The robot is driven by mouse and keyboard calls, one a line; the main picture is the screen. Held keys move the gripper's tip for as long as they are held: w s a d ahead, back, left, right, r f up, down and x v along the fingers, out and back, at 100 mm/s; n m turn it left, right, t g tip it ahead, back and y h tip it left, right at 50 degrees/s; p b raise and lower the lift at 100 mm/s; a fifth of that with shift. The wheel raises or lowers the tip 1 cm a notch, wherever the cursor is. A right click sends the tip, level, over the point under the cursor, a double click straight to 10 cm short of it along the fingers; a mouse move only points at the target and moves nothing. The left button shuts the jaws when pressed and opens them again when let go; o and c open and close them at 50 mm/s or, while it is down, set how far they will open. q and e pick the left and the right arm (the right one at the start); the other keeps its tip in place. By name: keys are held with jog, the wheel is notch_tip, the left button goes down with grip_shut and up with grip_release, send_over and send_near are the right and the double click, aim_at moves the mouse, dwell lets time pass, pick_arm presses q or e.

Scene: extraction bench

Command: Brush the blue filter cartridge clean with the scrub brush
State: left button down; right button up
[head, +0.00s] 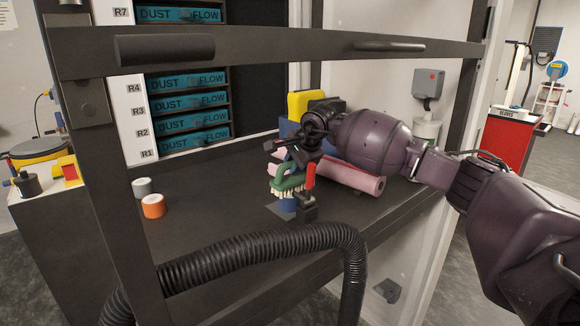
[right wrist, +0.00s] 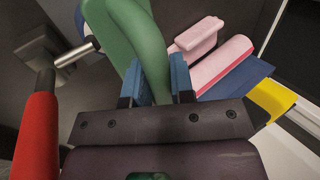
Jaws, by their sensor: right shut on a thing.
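The scrub brush (head: 290,183) is green with pale bristles pointing down. My right gripper (head: 290,158) is shut on its handle, and the green handle (right wrist: 135,35) also shows between the blue fingertips in the right wrist view. The blue filter cartridge (head: 288,204) is directly under the bristles, mostly hidden by the brush; I cannot tell whether they touch. Beside it stands a dark fixture (head: 307,209) with a red upright handle (head: 310,177), which shows large at the left of the right wrist view (right wrist: 38,135). My left gripper is not in view.
A pink roll (head: 365,181) and blue and yellow items (head: 303,104) lie behind my right gripper. Orange (head: 153,206) and grey (head: 142,187) rolls stand at left. A ribbed black hose (head: 260,252) crosses in front, and a dark frame bar (head: 270,44) spans above.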

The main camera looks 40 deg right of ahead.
jog(key=shift+a, duration=0.6)
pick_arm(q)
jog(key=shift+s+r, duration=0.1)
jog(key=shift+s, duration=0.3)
pick_arm(e)
jog(key=shift+s+a+f, duration=0.15)
jog(key=shift+a, duration=0.6)
